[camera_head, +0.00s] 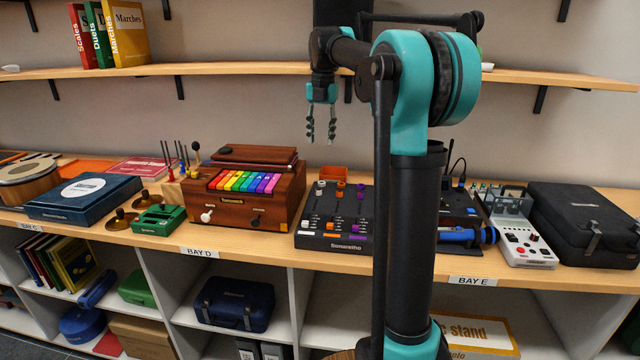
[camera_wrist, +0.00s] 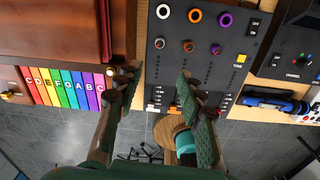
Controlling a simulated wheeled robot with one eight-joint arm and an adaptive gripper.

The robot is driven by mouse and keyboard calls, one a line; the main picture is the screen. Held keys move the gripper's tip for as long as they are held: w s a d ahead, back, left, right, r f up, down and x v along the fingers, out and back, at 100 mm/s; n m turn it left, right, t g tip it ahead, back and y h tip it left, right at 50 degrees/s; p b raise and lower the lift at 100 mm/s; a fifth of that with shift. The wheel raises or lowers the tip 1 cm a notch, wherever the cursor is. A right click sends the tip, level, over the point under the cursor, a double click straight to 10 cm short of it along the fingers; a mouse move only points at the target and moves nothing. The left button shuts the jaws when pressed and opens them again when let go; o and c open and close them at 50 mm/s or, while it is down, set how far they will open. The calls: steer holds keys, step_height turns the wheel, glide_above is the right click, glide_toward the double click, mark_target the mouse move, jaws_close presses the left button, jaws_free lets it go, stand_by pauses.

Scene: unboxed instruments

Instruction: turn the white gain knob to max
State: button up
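The black mixer (camera_head: 338,242) stands on the shelf. It also shows in the wrist view (camera_wrist: 232,38). A white ring-topped knob (camera_wrist: 163,11) is at the mixer's upper left in the wrist view, beside an orange knob (camera_wrist: 195,15) and a purple knob (camera_wrist: 225,19). A second row of smaller knobs sits below them; their labels are too small to read. My gripper (camera_head: 321,138) hangs above the mixer in the head view, fingers apart and empty. In the wrist view the open gripper (camera_wrist: 157,75) is over the mixer's left edge, below the white knob in the picture, touching nothing.
A wooden instrument with rainbow keys (camera_head: 245,181) stands left of the mixer. An orange box (camera_head: 333,174) is behind it. A blue cylinder (camera_head: 462,236) and a white device (camera_head: 520,238) are to the right. The upper shelf (camera_head: 240,70) runs behind my gripper.

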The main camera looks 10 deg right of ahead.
mark_target(319, 189)
steer(key=f, duration=1.7)
steer(key=shift+w+a, duration=0.1)
steer(key=shift+a, duration=0.15)
steer(key=shift+c, duration=0.4)
jaws_close()
